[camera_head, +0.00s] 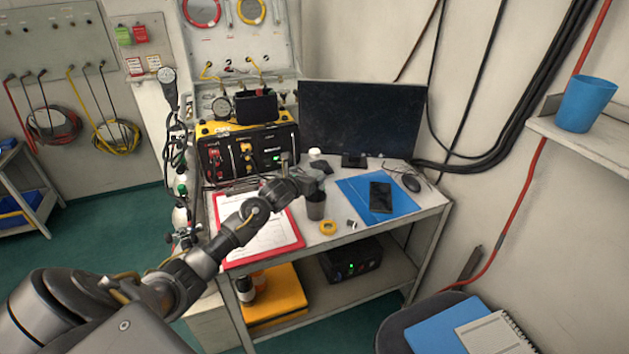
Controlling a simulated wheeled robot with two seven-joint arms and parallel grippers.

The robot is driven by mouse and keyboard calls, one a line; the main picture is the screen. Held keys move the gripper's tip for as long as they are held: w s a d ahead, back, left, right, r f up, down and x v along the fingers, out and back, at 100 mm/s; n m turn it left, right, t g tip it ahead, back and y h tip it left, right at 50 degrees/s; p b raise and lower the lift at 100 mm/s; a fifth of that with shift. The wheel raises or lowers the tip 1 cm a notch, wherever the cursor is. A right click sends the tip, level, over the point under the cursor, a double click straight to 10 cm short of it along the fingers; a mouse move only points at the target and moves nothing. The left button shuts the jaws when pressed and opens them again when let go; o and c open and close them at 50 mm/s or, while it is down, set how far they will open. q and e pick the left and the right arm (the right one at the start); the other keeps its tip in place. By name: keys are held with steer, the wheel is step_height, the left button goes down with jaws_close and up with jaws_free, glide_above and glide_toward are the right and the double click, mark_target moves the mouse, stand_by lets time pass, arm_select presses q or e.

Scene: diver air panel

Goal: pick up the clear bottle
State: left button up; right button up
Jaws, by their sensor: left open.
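My left gripper (316,178) is over the table, near its middle, reaching in from the lower left. It is open, and nothing shows held in it. Just behind it a white-topped, pale clear-looking object (315,154) stands in front of the monitor. It may be the clear bottle; its lower part is partly hidden by my gripper, so I cannot tell for sure. My right gripper is not in view.
On the table (345,245) lie a red clipboard (262,258), a yellow tape roll (328,227), a blue folder (405,207) with a phone (380,197), and a mouse (411,182). A monitor (360,118) and yellow air panel box (245,150) stand behind.

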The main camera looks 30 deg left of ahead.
mark_target(314, 151)
arm_select(q)
steer(key=shift+w+p, duration=0.3)
steer(key=shift+w, duration=0.15)
steer(key=x, duration=0.2)
steer(key=p+x, duration=0.1)
steer(key=shift+w+d, duration=0.25)
steer(key=shift+d, duration=0.05)
steer(key=shift+w+a+f, duration=0.15)
steer(key=shift+w+f, duration=0.1)
steer(key=shift+w, duration=0.15)
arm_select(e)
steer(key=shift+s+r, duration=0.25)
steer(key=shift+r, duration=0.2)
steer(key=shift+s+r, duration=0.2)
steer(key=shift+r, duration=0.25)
arm_select(q)
steer(key=c, duration=1.2)
step_height(314, 151, up, 10)
steer(key=shift+r+b, duration=0.1)
steer(key=shift+b, duration=1.05)
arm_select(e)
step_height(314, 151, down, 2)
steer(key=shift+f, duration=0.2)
